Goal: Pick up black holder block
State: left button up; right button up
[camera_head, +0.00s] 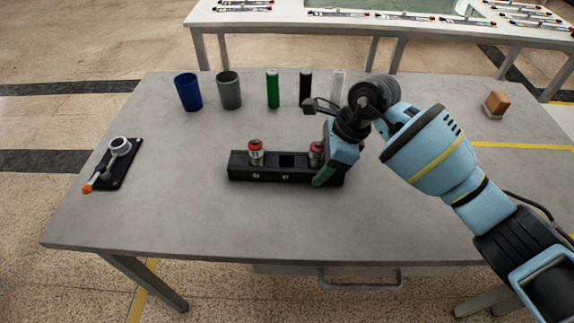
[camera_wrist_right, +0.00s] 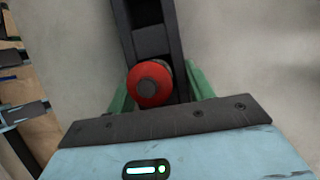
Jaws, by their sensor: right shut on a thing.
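The black holder block (camera_head: 270,175) is a long, low black bar near the middle of the grey table. Two red-topped cans stand in it, a left can (camera_head: 256,153) and a right can (camera_head: 316,154), with an empty square slot between them. My right gripper (camera_head: 326,174) is at the block's right end, its green fingers on either side of it, shut on the block. In the right wrist view the block (camera_wrist_right: 150,40) runs up between the green fingers (camera_wrist_right: 160,92), with the red can top (camera_wrist_right: 150,84) close to the palm. I cannot tell whether the block is off the table. My left gripper is not in view.
A blue cup (camera_head: 187,92), a grey cup (camera_head: 229,90) and green (camera_head: 272,89), black (camera_head: 305,86) and clear (camera_head: 338,84) cylinders stand along the back. A black device (camera_head: 118,163) lies left; an orange-brown block (camera_head: 496,103) sits back right. The front table area is clear.

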jog(key=shift+r, duration=0.15)
jog(key=shift+r, duration=0.5)
notch_tip(320, 180, up, 2)
jog(key=shift+r, duration=0.25)
jog(key=s, duration=0.5)
jog(key=s+a+r, duration=0.1)
jog(key=s, duration=1)
jog(key=shift+a+r+b, duration=0.15)
jog(key=shift+a+b, duration=0.15)
jog(key=shift+w, duration=0.1)
jog(key=shift+w, duration=0.15)
